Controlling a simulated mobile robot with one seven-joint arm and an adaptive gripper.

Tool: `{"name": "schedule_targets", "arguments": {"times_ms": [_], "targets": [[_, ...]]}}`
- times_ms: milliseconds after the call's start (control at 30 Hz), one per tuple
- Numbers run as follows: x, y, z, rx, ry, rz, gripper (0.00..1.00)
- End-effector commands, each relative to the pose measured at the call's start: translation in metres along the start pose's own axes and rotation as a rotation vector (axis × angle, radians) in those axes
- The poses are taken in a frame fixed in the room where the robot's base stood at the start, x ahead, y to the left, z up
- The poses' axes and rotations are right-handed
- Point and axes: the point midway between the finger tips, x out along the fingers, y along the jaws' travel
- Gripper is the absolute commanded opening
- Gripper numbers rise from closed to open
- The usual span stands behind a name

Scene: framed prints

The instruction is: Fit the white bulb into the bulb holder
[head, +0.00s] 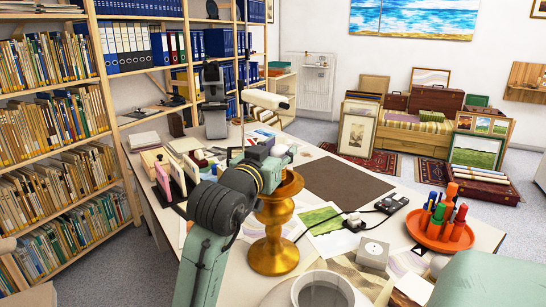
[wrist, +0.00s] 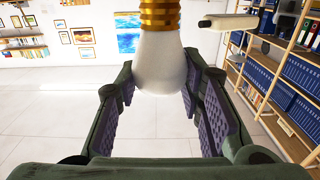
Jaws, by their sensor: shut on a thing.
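The white bulb (wrist: 162,62) shows in the wrist view with its gold threaded base (wrist: 159,15) at the top edge, pointing away from my palm. My gripper (wrist: 162,92) is shut on its rounded glass, one finger on each side. In the head view my gripper (head: 277,155) is above the desk, just over a copper-coloured pedestal bowl; I cannot clearly make out the bulb there. A white cylinder on a thin stand, which looks like the bulb holder (head: 265,99), is above and behind my gripper. It also shows in the wrist view (wrist: 228,22), right of the bulb and apart from it.
The copper-coloured pedestal bowl (head: 273,232) stands directly below my gripper. An orange tray (head: 427,237) with coloured tubes is at the right, and a white mug (head: 322,290) at the front. A dark mat (head: 348,180) lies clear. Bookshelves (head: 55,125) line the left.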

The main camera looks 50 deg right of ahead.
Motion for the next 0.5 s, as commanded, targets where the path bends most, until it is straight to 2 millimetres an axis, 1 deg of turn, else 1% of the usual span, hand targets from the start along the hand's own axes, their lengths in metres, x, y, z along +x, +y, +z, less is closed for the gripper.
{"name": "schedule_targets", "arguments": {"times_ms": [33,100,267,433,500], "targets": [[0.006,-0.009,-0.001,-0.003,-0.002,-0.003,0.14],[0.013,-0.017,0.0,-0.001,-0.001,-0.002,0.14],[0.019,-0.024,0.004,0.0,0.0,0.0,0.14],[0.019,-0.024,0.025,-0.003,-0.003,0.0,0.14],[0.019,-0.024,0.033,-0.003,-0.003,0.0,0.06]]}}
